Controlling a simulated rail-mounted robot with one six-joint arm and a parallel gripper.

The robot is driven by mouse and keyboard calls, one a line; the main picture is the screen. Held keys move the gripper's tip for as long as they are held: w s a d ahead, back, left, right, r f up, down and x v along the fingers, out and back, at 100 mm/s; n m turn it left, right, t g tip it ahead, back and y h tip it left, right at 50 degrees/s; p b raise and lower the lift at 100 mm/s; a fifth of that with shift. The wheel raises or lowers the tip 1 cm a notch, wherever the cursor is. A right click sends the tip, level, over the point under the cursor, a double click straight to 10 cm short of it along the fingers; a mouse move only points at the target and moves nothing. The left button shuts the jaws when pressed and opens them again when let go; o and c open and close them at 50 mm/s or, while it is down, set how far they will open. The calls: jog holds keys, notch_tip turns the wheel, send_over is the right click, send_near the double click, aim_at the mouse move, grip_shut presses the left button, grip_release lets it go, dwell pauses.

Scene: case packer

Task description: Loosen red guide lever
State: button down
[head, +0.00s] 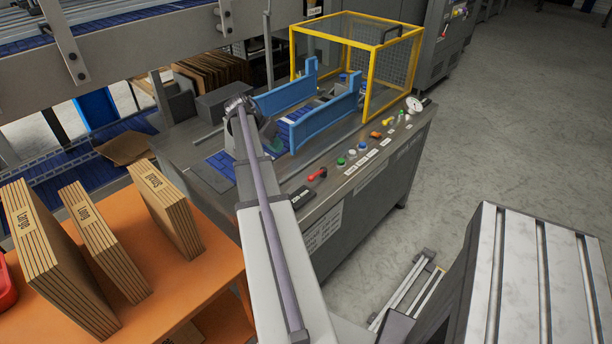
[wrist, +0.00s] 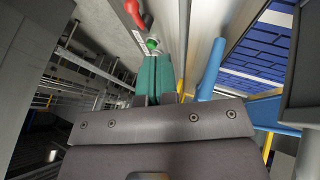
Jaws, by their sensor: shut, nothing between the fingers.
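The red guide lever (head: 317,174) sits on the front edge of the machine's control panel, at the left end of a row of buttons. In the wrist view a red handle (wrist: 133,10) shows at the top edge, beyond the fingertips. My gripper's teal fingers (wrist: 163,62) are together and empty, apart from the red handle. In the head view my arm's end hides most of the gripper, and only a bit of teal shows above the machine deck, left of the lever.
Green (head: 341,161) and other buttons line the panel right of the lever. Blue guide rails (head: 325,122) stand behind, beside a yellow-framed guard (head: 370,45). Cardboard stacks (head: 105,245) stand on an orange table (head: 200,265) at left. The floor at right is open.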

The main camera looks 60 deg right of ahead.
aim_at(317, 175)
jog(key=b+x, duration=0.4)
jog(key=x, duration=0.1)
jog(key=b+x, duration=0.5)
jog(key=x, duration=0.1)
jog(key=shift+w+a+f+b, duration=0.2)
jog(key=shift+b, duration=0.1)
jog(key=s, duration=0.2)
jog(key=shift+s+a+r+p, duration=0.2)
jog(key=shift+s+r+p, duration=0.1)
jog(key=shift+s, duration=0.5)
